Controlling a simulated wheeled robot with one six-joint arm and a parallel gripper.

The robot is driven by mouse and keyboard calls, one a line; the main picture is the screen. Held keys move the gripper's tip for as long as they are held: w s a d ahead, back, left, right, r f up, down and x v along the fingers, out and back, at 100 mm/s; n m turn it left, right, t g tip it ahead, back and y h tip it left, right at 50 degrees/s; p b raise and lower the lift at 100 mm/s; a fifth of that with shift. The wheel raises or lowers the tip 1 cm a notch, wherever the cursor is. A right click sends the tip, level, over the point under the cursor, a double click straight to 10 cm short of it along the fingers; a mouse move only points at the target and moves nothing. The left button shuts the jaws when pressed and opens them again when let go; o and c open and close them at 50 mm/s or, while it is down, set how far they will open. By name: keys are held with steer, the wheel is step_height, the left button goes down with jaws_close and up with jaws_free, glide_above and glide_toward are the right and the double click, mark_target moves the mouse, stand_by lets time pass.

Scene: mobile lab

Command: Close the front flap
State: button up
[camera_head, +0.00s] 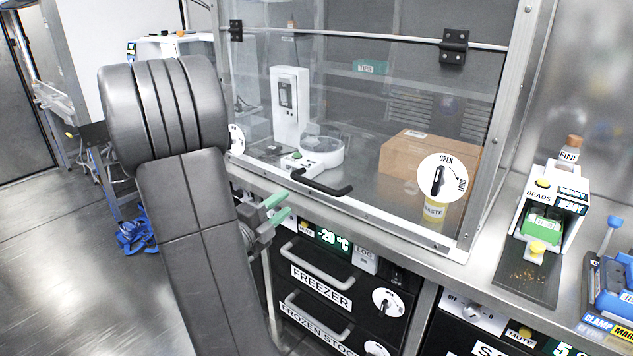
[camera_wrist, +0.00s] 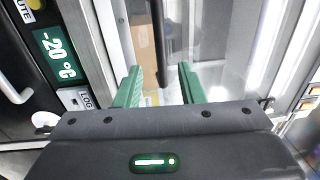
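The front flap (camera_head: 345,110) is a clear panel in a metal frame, hinged along its top bar. It hangs down over the front of the cabinet; I cannot tell whether its lower edge is fully seated. A black bar handle (camera_head: 320,183) sits near its lower edge and also shows in the wrist view (camera_wrist: 157,40). A round OPEN/LOCK dial (camera_head: 442,178) is at its lower right, its black lever near upright. My gripper (camera_head: 278,208) is open and empty, below and left of the handle. In the wrist view its green fingers (camera_wrist: 159,74) are apart, with the handle beyond them.
Behind the panel are a cardboard box (camera_head: 405,158), a white device (camera_head: 290,105) and a waste container (camera_head: 434,211). Freezer drawers (camera_head: 325,275) with protruding handles lie below my gripper. A bead dispenser (camera_head: 548,210) stands right. Open floor (camera_head: 75,260) lies left.

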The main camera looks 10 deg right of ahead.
mark_target(308, 185)
steer(key=x, duration=1.1)
steer(key=shift+w+d+p, duration=0.1)
steer(key=shift+w+p, duration=0.05)
steer(key=shift+p, duration=0.15)
jaws_close()
